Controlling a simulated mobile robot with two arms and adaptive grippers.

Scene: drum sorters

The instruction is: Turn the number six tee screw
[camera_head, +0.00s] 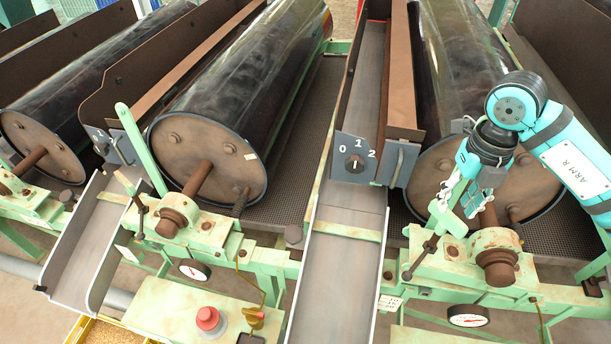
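Another dark tee screw (141,216) stands on the middle drum's frame. I cannot read a number six on either one. My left gripper is not in view.
A grey chute (338,285) runs down between the middle and right drums, with a 0-1-2 selector switch (355,163) above it. A shaft end (497,267) and gauge (468,316) sit near the right tee screw. A red button (208,319) is at lower left.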

